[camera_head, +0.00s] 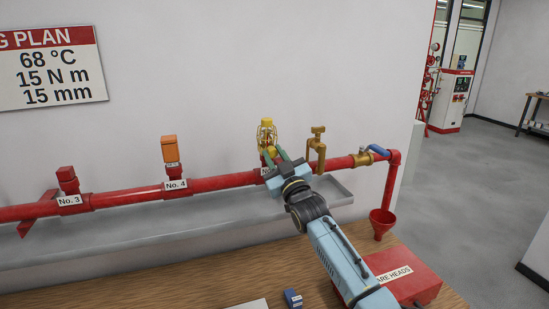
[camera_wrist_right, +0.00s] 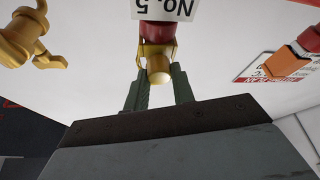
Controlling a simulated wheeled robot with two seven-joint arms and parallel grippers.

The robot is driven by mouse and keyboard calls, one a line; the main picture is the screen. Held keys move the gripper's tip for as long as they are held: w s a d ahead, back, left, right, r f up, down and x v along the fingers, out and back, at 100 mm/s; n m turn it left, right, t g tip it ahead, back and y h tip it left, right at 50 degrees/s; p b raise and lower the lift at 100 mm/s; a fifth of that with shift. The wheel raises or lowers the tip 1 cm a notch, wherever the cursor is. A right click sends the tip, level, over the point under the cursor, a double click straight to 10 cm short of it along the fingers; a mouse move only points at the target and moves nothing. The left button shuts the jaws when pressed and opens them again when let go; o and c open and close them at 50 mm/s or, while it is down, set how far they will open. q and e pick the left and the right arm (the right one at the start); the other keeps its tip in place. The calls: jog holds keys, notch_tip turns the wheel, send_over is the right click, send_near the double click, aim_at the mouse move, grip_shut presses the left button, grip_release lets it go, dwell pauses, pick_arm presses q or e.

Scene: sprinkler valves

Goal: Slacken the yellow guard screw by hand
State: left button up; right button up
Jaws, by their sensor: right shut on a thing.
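The yellow guard (camera_head: 266,132) is a cage-like piece standing on the red pipe at the No. 5 outlet. The yellow guard screw (camera_head: 271,150) sits low on its front, and its round end shows in the right wrist view (camera_wrist_right: 158,70). My right gripper (camera_head: 275,157) reaches up to it from the lower right. Its two green fingers (camera_wrist_right: 159,88) lie on either side of the screw, shut on it. The fingers partly hide the screw and the outlet. My left gripper is in neither view.
A brass tap (camera_head: 317,145) stands close to the right of my gripper. The red pipe (camera_head: 220,182) runs along the wall over a grey trough (camera_head: 130,239). An orange-capped head (camera_head: 169,149) stands at No. 4. A red box (camera_head: 405,275) sits on the wooden bench.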

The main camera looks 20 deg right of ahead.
jog(key=n+g+y, duration=0.1)
jog(key=n+y, duration=0.1)
jog(key=n, duration=0.2)
jog(key=shift+d+r+p, duration=0.1)
jog(key=shift+p, duration=0.25)
jog(key=shift+n+g+y+p, duration=0.3)
jog(key=shift+n+y+p, duration=0.1)
jog(key=shift+n, duration=0.8)
jog(key=n+g+y+p, duration=0.1)
jog(key=n+p, duration=0.1)
jog(key=n, duration=0.2)
jog(key=shift+r, duration=0.15)
jog(key=shift+n+g+p, duration=0.7)
jog(key=shift+n+p, duration=0.05)
jog(key=shift+n, duration=0.35)
jog(key=o, duration=1)
